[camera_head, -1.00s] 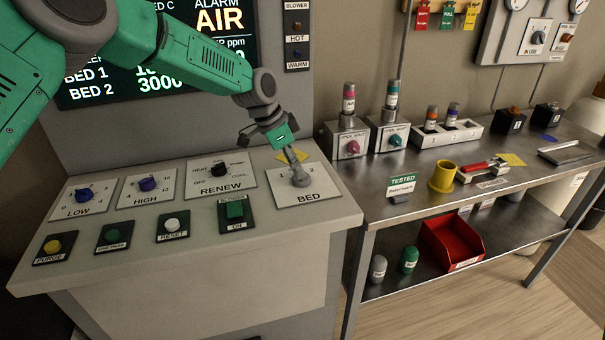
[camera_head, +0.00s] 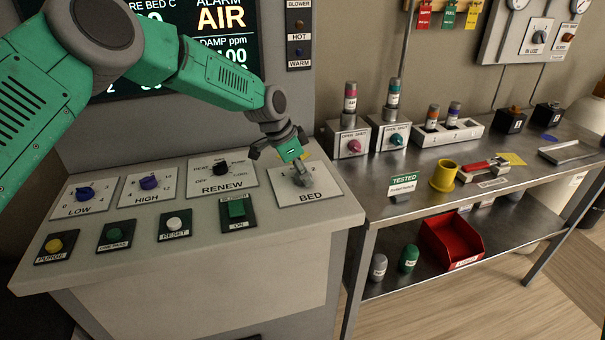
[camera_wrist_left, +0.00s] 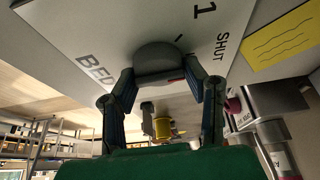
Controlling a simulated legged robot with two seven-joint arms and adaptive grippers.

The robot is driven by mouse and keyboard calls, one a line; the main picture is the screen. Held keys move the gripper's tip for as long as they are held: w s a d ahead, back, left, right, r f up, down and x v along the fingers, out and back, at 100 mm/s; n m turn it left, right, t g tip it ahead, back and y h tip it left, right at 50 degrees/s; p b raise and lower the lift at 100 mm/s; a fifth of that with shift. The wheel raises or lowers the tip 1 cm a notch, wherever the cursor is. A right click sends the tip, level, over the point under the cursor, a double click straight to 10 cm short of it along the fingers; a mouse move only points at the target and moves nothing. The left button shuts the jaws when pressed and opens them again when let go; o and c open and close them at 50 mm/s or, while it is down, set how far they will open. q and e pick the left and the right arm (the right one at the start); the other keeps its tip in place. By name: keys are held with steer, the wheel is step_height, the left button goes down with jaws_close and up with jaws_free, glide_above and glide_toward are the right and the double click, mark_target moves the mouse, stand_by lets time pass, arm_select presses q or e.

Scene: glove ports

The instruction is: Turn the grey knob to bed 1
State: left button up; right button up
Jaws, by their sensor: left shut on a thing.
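The grey knob (camera_head: 301,181) sits on the white BED plate (camera_head: 325,185) at the right end of the sloped console top. In the left wrist view the knob (camera_wrist_left: 156,60) shows as a dark grey round body, between the marks "1", "SHUT" and "BED". My left gripper (camera_head: 299,172) comes down from the upper left onto the knob. In the left wrist view its two fingers (camera_wrist_left: 160,80) are on either side of the knob, shut on it. The knob's pointer is mostly hidden by the fingers, so its setting is unclear. My right gripper is not in view.
The RENEW knob (camera_head: 221,167) and a green ON button (camera_head: 236,209) are left of the BED plate. A yellow note (camera_wrist_left: 281,35) lies beside the plate. A steel bench (camera_head: 420,208) with a yellow cup (camera_head: 443,177) stands to the right.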

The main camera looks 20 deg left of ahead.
arm_select(q)
steer(key=shift+s+a+f+n, duration=0.2)
steer(key=shift+a+n, duration=0.05)
steer(key=shift+n, duration=0.05)
steer(key=shift+s+f+n+p, duration=0.1)
steer(key=shift+n+p, duration=0.2)
steer(key=shift+n, duration=0.1)
steer(key=n+y+p, duration=0.1)
steer(key=n, duration=0.1)
steer(key=shift+s+n+t, duration=0.1)
steer(key=shift+n+t, duration=0.3)
steer(key=shift+n+y+p, duration=0.4)
steer(key=shift+n+y, duration=0.2)
steer(key=shift+n, duration=0.5)
steer(key=shift+s+d+f+n+t+y, duration=0.1)
steer(key=shift+n+t+y, duration=0.1)
steer(key=shift+n, duration=0.45)
steer(key=shift+d+n+t+y, duration=0.1)
steer(key=shift+n+t+y, duration=0.1)
steer(key=shift+n, duration=0.45)
steer(key=o, duration=1.1)
steer(key=shift+o, duration=0.2)
